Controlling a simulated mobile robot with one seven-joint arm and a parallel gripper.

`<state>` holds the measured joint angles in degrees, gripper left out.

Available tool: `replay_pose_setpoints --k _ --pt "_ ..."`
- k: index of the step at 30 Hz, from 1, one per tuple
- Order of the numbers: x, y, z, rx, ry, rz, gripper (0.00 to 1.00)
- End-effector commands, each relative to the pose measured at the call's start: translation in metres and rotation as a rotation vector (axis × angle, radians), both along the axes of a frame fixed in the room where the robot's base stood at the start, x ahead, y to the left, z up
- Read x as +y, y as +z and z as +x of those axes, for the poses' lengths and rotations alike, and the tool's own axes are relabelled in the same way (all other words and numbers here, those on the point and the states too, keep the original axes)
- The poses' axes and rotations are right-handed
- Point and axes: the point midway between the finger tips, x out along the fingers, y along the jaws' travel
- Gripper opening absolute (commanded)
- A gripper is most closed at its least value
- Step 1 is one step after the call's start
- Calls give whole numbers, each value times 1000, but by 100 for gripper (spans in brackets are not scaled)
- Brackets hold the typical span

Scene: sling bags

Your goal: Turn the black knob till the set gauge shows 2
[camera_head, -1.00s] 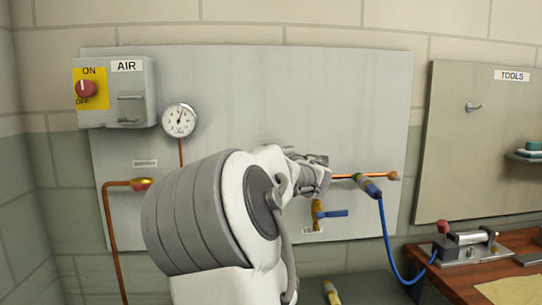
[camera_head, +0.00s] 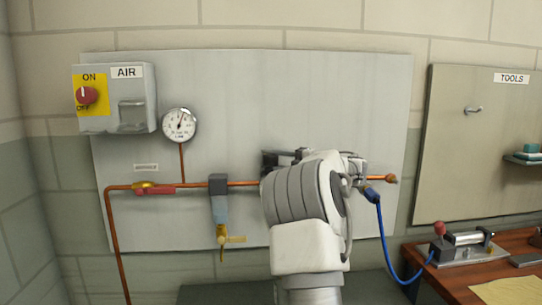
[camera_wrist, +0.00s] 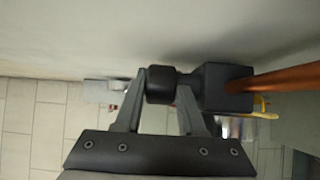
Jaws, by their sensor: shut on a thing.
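In the wrist view the black knob (camera_wrist: 159,86) sits between the two fingers of my gripper (camera_wrist: 163,84), which is shut on it. The knob joins a dark square block (camera_wrist: 224,88), with a copper pipe running off to the right. In the head view my arm (camera_head: 305,200) hides the knob and my fingertips. A round white gauge (camera_head: 179,125) hangs on the panel at the left, its needle pointing up and slightly right; its small print is hard to read. No other gauge shows, so I cannot tell the set reading.
The panel carries a red ON/OFF switch (camera_head: 86,95), a red-handled valve (camera_head: 155,188) and a filter with a bluish bowl (camera_head: 220,209) and yellow drain tap. A blue hose (camera_head: 385,235) runs to a clamp (camera_head: 465,243) on the wooden bench at the right.

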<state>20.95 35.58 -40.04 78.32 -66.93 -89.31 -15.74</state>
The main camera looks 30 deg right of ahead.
Motion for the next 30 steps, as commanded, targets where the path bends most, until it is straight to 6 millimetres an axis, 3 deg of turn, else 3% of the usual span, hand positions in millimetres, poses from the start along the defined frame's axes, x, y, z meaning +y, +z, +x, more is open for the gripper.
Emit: replay_pose_setpoints --k 9,23,24,26,30 --pt "1 2 1 -3 100 -1 0" --pt "1 1 1 -3 113 -1 0" --pt "1 1 1 -3 113 -1 40" --pt "1 1 1 -3 113 -1 51" --pt "1 1 1 -1 112 0 51"
